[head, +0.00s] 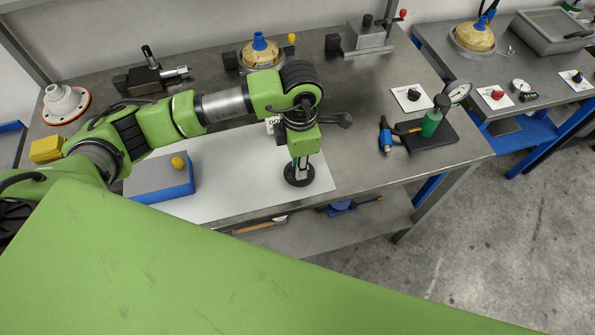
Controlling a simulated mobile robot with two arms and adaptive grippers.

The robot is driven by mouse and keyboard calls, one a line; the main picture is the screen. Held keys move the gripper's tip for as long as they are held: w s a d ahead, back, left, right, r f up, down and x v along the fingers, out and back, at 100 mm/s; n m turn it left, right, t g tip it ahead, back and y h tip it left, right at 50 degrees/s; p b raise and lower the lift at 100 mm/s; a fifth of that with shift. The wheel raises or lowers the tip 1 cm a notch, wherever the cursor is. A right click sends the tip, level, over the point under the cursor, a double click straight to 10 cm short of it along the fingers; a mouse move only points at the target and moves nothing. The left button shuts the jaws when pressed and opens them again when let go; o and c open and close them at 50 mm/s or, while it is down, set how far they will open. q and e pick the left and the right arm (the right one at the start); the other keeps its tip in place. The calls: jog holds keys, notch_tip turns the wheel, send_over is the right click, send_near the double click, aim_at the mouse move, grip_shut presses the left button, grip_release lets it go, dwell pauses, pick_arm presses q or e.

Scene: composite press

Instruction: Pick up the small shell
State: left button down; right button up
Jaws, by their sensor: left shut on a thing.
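My left gripper (300,166) points down over the front of the bench, above the white sheet. Its fingers are shut on a small round black piece (299,181), which looks like the small shell. The piece is dark and disc-like from above, and the fingers hide its middle. I cannot tell whether it touches the sheet or hangs just above it. My right gripper is not in view.
The white sheet (230,180) lies on the metal bench (365,160). A blue-edged grey block (160,184) with a yellow knob lies left. A green bottle (433,123) on a black plate stands right. A gold dome (260,55) and a white cone (62,100) are farther back.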

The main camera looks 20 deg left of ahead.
pick_arm(q)
jog(key=shift+r+p, duration=1.2)
jog(key=shift+r, duration=1.45)
jog(key=shift+r, duration=0.1)
